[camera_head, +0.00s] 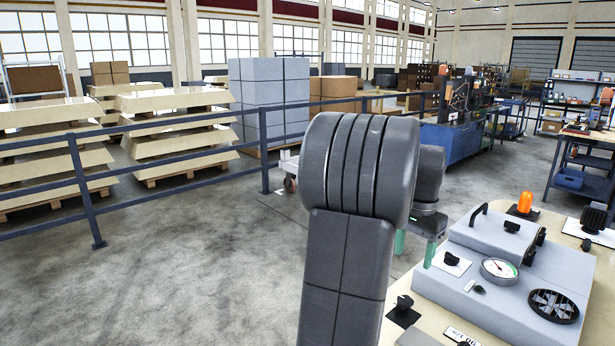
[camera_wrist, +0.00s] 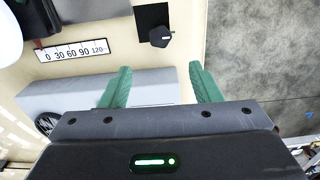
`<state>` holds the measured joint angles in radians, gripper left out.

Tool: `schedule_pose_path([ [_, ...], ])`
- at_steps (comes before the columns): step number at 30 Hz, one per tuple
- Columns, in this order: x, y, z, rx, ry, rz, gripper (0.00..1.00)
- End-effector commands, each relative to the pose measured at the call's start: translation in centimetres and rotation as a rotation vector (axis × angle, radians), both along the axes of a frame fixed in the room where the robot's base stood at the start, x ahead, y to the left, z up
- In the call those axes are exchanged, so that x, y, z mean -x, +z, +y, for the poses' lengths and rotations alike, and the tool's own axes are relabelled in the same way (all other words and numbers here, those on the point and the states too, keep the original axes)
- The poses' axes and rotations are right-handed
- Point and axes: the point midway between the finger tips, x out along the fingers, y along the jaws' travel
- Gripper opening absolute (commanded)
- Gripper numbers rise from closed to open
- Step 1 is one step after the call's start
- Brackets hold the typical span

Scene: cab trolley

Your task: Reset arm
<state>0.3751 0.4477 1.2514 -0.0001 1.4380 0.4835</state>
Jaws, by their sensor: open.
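My gripper shows in the wrist view (camera_wrist: 160,88) with its two green fingers spread apart and nothing between them. Below the fingers lie the cream table top and the side of a grey box (camera_wrist: 70,92). In the head view my dark grey arm stands in the middle of the picture and hides part of the scene. My gripper (camera_head: 415,246) shows behind it, with green fingers pointing down near the left edge of the cream table (camera_head: 580,272). The fingers appear apart from the grey box (camera_head: 505,262).
The box carries a dial gauge (camera_head: 499,268), a round fan grille (camera_head: 554,305) and a handle. An orange beacon (camera_head: 525,202), a black knob (camera_head: 404,308) and a scale plate (camera_wrist: 75,50) are on the table. A blue railing (camera_head: 150,170) runs at left; the floor before it is clear.

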Motion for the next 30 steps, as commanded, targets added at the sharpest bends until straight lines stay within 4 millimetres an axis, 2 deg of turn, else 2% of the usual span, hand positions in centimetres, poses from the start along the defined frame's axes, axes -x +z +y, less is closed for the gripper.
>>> schedule_pose_path([
  [1,0.1,-1.5,0.1,-0.004,0.000,0.009,0.57],
  [18,0.1,-12.9,0.1,-0.004,0.001,0.009,0.57],
  [30,0.0,-12.8,0.0,0.000,0.324,0.003,0.57],
])
